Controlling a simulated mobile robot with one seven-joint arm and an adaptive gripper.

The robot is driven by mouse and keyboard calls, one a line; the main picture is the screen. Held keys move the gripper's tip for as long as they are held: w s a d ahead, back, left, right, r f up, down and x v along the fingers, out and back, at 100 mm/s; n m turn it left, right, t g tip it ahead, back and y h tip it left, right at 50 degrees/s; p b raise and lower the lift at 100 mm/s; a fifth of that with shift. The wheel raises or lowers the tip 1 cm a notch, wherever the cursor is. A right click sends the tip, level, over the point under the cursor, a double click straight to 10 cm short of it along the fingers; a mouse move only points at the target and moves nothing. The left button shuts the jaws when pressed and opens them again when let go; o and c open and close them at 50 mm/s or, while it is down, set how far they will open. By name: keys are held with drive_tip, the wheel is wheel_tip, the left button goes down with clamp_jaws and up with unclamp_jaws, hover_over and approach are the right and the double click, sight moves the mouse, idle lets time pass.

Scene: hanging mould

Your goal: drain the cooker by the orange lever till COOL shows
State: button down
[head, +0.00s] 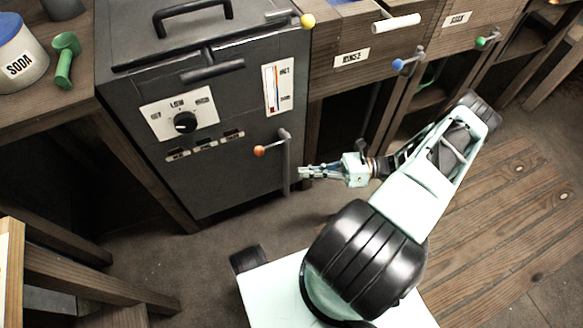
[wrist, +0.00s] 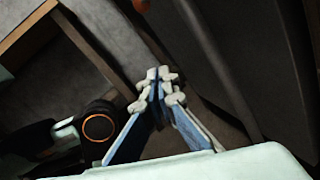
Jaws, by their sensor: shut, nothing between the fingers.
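The cooker (head: 230,180) is a dark grey cabinet in the left half of the head view. Its orange lever (head: 260,151) has an orange knob on a short arm that joins a grey vertical pipe on the front. A row of small indicator labels (head: 205,144) sits under the dial; their words are too small to read. My gripper (head: 303,172) is shut and empty, just right of the pipe and lower than the orange knob. In the wrist view my gripper (wrist: 157,78) has its fingertips together. The orange knob (wrist: 141,5) shows at the top edge there.
The cooker's dial (head: 185,122) and a gauge (head: 278,88) are above the lever. A yellow knob (head: 307,21) is at its top right. The RINSE (head: 351,57) and SODA (head: 457,19) drawers, with blue and green levers, stand right. Floor in front is open.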

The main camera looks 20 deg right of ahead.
drive_tip(key=shift+s+d+f, duration=0.15)
drive_tip(key=shift+d, duration=0.25)
drive_tip(key=shift+s+d+f, duration=0.1)
drive_tip(key=shift+d+f, duration=0.05)
drive_tip(key=shift+d, duration=0.2)
